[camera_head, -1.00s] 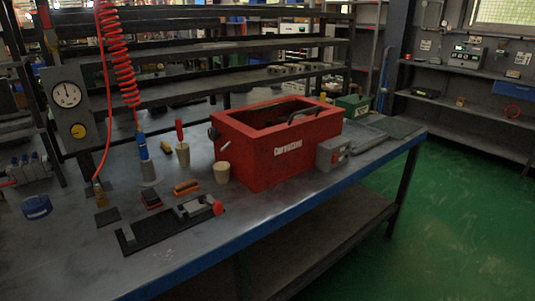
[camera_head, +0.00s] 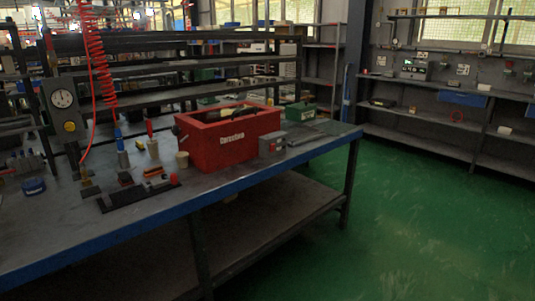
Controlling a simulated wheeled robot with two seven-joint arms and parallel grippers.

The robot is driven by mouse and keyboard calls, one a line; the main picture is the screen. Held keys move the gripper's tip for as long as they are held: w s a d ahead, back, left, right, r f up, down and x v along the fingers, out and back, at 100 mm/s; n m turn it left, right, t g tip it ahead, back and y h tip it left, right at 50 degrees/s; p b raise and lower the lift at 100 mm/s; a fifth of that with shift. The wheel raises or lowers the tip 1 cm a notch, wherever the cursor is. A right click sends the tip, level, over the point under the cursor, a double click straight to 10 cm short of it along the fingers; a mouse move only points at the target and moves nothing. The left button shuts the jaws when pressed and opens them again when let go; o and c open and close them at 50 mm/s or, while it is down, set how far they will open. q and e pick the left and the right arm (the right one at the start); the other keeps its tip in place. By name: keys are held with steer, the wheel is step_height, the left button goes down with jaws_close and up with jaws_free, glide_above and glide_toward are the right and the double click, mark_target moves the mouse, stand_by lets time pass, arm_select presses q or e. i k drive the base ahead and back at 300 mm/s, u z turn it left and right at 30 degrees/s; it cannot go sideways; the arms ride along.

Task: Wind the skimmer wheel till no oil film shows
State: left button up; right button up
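A red open-topped box (camera_head: 229,149) with white lettering stands on the workbench, left of the middle in the head view. A small dark round part (camera_head: 177,131) sticks out at its left end; I cannot tell whether it is the skimmer wheel. The inside of the box is mostly hidden by its front wall, so no oil film can be made out. A grey box (camera_head: 271,145) is beside its right end. Neither of my grippers is in view.
The bench (camera_head: 110,231) has a blue front edge and a lower shelf. Green floor (camera_head: 420,220) is clear at the right.

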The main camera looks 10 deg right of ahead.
mark_target(175, 129)
steer(key=z, duration=0.25)
steer(key=k, duration=0.1)
steer(key=u, duration=1.2)
steer(key=i, duration=1.5)
steer(key=z, duration=0.95)
steer(key=i, duration=0.65)
steer(key=u, duration=0.6)
steer(key=k, duration=1)
steer(key=u, duration=0.3)
